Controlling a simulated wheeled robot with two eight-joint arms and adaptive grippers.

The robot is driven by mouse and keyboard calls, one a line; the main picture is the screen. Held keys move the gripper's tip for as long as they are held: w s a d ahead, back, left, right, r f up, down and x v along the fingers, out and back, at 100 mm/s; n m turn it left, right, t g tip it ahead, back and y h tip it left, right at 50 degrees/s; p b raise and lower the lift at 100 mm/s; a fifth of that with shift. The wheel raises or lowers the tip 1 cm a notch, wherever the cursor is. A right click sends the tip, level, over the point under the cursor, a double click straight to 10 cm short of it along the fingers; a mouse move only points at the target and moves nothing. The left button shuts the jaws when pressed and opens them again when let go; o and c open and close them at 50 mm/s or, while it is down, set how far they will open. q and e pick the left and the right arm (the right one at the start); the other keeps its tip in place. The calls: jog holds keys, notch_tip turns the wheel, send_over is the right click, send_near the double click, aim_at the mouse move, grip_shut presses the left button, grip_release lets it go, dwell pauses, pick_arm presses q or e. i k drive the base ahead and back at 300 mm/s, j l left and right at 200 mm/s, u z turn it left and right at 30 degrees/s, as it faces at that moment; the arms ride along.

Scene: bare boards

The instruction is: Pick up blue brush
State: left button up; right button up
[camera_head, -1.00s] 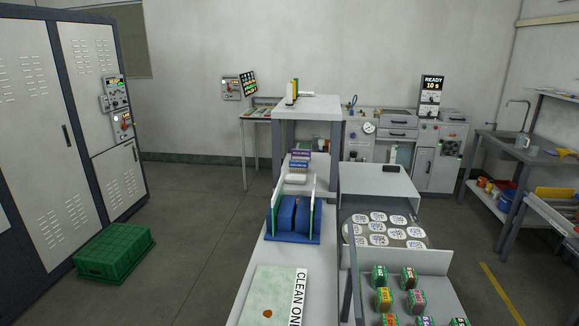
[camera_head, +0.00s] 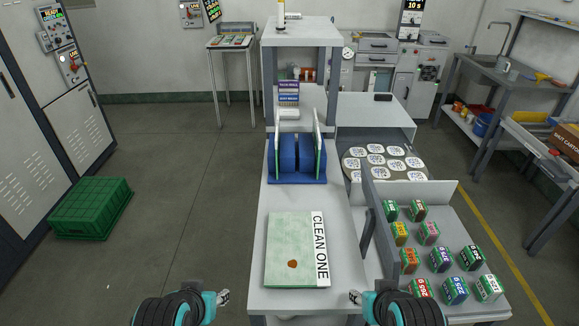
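I cannot make out a blue brush for certain in the head view. My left gripper (camera_head: 222,297) is at the bottom edge, left of the near end of the bench, and seems to hold nothing. My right gripper (camera_head: 355,297) is at the bottom edge, by the bench's near right corner, and also seems empty. Both are small and partly hidden, so their opening does not show. A blue rack (camera_head: 297,158) with upright boards stands mid-bench. A pale green board (camera_head: 292,250) with a brown spot and a "CLEAN ONE" strip lies nearer.
Right of the bench (camera_head: 345,215), a sloped tray (camera_head: 440,215) holds several coloured blocks, with white printed pads (camera_head: 385,160) behind. A sink table (camera_head: 490,70) stands at the right. A green crate (camera_head: 90,207) is on the floor at left; the floor between is clear.

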aim_at(285, 99)
jog(key=k, duration=0.15)
jog(key=k+j+u, duration=0.15)
jog(key=u, duration=0.15)
jog(key=k+j+u, duration=0.3)
jog(key=i+j+u, duration=0.4)
jog(key=j, duration=0.3)
jog(key=i+j+u, duration=0.4)
jog(key=i+j+z, duration=0.3)
jog(key=i, duration=0.15)
jog(key=i+j+z, duration=0.35)
jog(key=i+l+z, duration=0.15)
jog(key=i+z, duration=1.05)
jog(key=i+j+z, duration=0.25)
jog(key=z, duration=0.15)
jog(key=i, duration=0.05)
